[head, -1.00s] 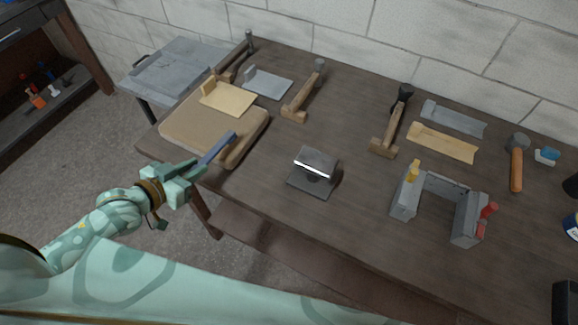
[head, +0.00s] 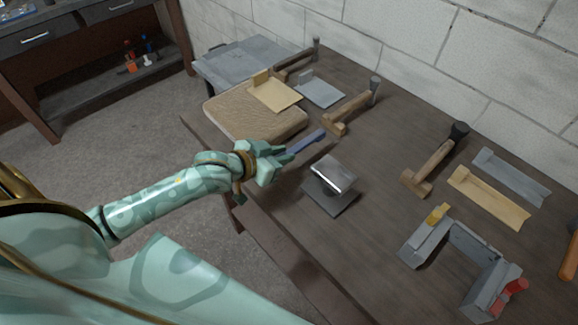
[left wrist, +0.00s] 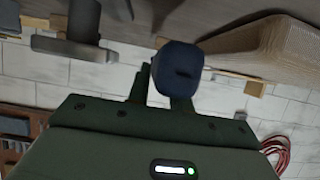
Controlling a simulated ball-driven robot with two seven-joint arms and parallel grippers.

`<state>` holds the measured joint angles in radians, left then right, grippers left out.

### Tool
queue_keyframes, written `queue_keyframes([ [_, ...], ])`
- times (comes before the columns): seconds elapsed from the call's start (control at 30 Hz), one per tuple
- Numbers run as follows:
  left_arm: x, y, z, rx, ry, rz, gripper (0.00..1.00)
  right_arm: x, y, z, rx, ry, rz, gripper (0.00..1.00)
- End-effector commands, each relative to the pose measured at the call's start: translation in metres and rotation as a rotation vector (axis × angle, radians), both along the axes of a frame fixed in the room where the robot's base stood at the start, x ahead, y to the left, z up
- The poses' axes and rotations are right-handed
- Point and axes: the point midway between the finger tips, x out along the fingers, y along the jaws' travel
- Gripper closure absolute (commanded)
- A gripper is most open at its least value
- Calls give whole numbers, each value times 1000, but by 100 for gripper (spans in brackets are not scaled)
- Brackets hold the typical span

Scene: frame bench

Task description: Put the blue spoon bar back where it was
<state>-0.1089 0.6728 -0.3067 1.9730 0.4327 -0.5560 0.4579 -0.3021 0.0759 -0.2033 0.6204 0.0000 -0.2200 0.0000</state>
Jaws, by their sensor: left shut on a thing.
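The blue spoon bar (head: 306,141) is a slim blue bar in my left gripper (head: 284,153), which is shut on its near end. In the head view the bar points up and right, between the tan padded board and the metal stake. I cannot tell how high it is above the bench. In the left wrist view the blunt dark blue end of the bar (left wrist: 178,66) shows between the fingers of my left gripper (left wrist: 160,88). My right gripper is not in view.
The tan board (head: 255,117) lies left of the bar. A polished metal stake (head: 334,174) on a plate stands right. A grey clamp frame (head: 455,246) and hammers (head: 435,162) lie farther right. Bare bench shows between stake and frame.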

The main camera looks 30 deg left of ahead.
Motion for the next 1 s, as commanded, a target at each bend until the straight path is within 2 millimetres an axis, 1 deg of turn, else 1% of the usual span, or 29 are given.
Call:
queue_keyframes([
  [0.03, 8, 0, -11, -1, -3, 2, 100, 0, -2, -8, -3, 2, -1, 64],
  [0.1, 15, -1, -19, -1, -3, 1, 100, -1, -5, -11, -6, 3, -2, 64],
  [0.27, 23, -1, -26, -1, -4, 0, 100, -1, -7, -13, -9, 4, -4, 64],
  [0.37, 30, -2, -36, -1, -3, 0, 100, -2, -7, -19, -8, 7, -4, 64],
  [0.43, 29, -2, -51, -1, 0, 0, 100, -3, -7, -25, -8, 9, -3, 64],
  [0.5, 29, -1, -62, -1, -1, 0, 100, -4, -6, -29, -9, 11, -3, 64],
  [0.53, 29, -2, -65, 0, -1, 0, 100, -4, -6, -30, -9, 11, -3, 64],
  [0.87, 28, -2, -65, -1, -3, 0, 100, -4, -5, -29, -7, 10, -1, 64],
  [0.9, 28, -2, -67, -1, -3, 0, 76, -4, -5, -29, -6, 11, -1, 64],
  [0.97, 28, -2, -66, -1, -3, 0, 59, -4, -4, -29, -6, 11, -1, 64],
  [1.0, 28, -2, -66, -1, -3, 0, 57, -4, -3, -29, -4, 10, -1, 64],
])
